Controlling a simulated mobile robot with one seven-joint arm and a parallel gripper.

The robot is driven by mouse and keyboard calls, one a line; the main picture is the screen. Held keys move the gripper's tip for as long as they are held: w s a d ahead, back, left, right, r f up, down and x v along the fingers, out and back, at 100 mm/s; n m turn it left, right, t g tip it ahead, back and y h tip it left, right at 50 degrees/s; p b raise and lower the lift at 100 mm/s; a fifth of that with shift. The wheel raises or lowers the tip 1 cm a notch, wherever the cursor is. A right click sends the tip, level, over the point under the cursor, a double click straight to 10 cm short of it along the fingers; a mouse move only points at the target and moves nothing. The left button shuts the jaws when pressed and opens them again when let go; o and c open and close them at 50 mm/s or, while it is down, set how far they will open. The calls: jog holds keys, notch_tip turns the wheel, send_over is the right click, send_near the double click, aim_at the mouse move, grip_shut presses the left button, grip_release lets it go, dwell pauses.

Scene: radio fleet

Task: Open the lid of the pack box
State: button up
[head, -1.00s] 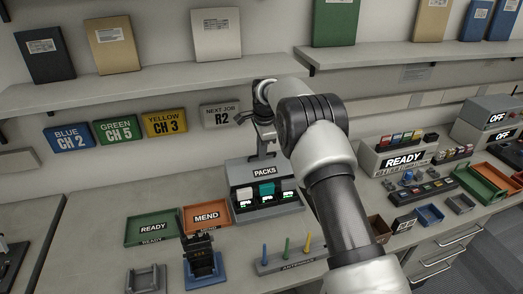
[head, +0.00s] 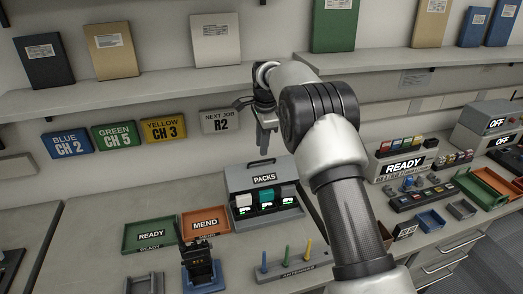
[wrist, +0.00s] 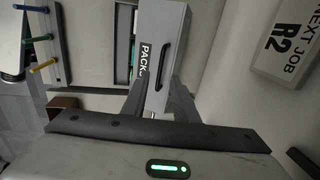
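The grey pack box (head: 272,216) stands on the bench near the wall. Its lid (head: 240,180), marked PACKS, is tilted up behind the packs. A white, a teal and a grey pack show in the open front. In the wrist view, the lid (wrist: 168,25) shows its label and a dark handle, with part of the box (wrist: 124,20) to its left. My gripper (head: 264,152) points down just above the lid's upper edge. In the wrist view its fingers (wrist: 157,90) are apart, with the lid's edge showing between them. I cannot tell whether they touch it.
A green READY tray (head: 151,236) and an orange MEND tray (head: 206,222) lie left of the box. An antenna stand (head: 292,266) with upright pegs is in front. A shelf (head: 120,93) runs above, and a NEXT JOB sign (head: 220,121) hangs left of my gripper.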

jog(key=shift+d, duration=0.1)
jog(key=c, duration=0.5)
jog(key=shift+d+b, duration=0.25)
jog(key=shift+b, duration=0.05)
grip_shut()
jog(key=s+d+t+y+b, duration=0.2)
jog(key=s+d+t+b, duration=0.2)
jog(key=s+t+b, duration=0.55)
jog(key=g+p, duration=0.1)
jog(key=g, duration=0.2)
send_near(262, 177)
jog(key=w, duration=0.2)
jog(key=shift+w+a+r+p, duration=0.1)
jog(key=shift+w+p, duration=0.1)
jog(key=shift+w, duration=0.35)
jog(key=shift+w+a+r+p, duration=0.1)
jog(key=shift+w+r+p, duration=0.05)
jog(key=shift+w, duration=0.45)
jog(key=shift+w+a, duration=0.2)
jog(key=shift+w, duration=0.55)
